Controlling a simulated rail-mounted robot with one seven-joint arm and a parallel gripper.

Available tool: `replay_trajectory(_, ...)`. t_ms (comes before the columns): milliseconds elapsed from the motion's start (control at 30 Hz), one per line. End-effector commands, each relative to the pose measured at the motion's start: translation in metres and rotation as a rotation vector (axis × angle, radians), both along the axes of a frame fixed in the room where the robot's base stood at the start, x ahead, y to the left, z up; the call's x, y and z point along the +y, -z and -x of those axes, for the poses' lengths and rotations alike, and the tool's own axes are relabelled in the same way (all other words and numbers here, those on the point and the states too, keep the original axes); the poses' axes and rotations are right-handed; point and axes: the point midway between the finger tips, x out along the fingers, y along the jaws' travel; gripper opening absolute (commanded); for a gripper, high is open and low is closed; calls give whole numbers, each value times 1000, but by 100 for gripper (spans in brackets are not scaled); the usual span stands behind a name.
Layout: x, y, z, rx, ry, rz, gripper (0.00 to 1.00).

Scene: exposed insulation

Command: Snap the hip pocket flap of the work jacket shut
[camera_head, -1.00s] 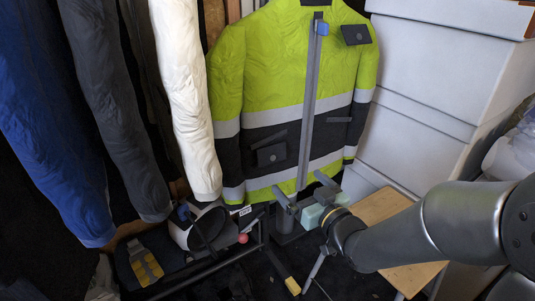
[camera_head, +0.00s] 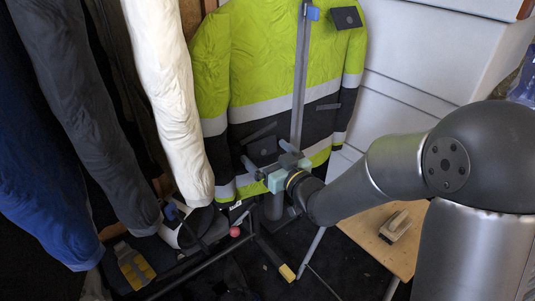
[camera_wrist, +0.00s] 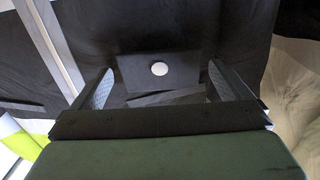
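The yellow-and-dark work jacket (camera_head: 265,65) hangs upright at the back. Its hip pocket flap (camera_head: 262,151) is a dark patch left of the grey front strip, partly covered by my gripper (camera_head: 285,160) in the head view. In the wrist view the flap (camera_wrist: 140,72) is a dark rectangle with a round white snap (camera_wrist: 159,69). A thin dark strip (camera_wrist: 165,98) lies along its edge. My gripper (camera_wrist: 160,88) is open, its fingers spread left and right of the flap, with nothing between them. I cannot tell whether the fingers touch the jacket or whether the flap is fastened.
White, dark grey and blue garments (camera_head: 170,100) hang at the left. White bins (camera_head: 425,60) stand at the right. A small wooden table (camera_head: 360,228) with a brush-like item (camera_head: 394,227) is below my arm. A low rack (camera_head: 215,255) stands on the dark floor.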

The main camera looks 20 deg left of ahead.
Motion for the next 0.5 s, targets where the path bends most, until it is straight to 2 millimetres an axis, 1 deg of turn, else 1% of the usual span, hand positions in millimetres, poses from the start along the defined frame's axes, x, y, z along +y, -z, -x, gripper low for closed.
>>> replay_trajectory(33,0,0,0,0,0,0,83)
replay_trajectory(67,0,0,0,0,0,0,75)
replay_trajectory(100,0,0,0,0,0,0,64)
replay_trajectory(133,0,0,0,0,0,0,59)
replay_trajectory(267,0,1,0,-1,0,-1,59)
replay_trajectory(500,1,9,-1,-34,1,-42,59)
